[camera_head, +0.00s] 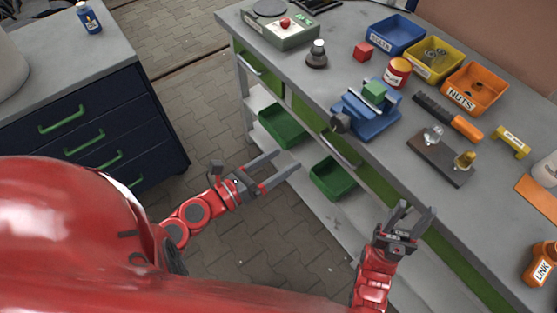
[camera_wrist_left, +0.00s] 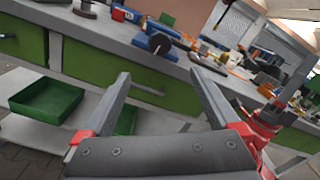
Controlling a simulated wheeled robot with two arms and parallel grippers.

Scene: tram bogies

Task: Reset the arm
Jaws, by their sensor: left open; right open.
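My left gripper (camera_head: 279,171) is open and empty. It hangs over the floor in front of the workbench, near the green bins on the lower shelf. In the left wrist view its two fingers (camera_wrist_left: 158,100) are spread wide with nothing between them. My right gripper (camera_head: 417,213) is open and empty, beside the front edge of the workbench (camera_head: 400,165). My right arm also shows at the right of the left wrist view.
A blue vise (camera_head: 367,122) holding a green block (camera_head: 375,91) stands near the bench's front edge. Blue (camera_head: 396,33), yellow (camera_head: 432,57) and orange (camera_head: 474,88) bins stand behind. A dark drawer cabinet (camera_head: 85,125) is at left. Paved floor between is clear.

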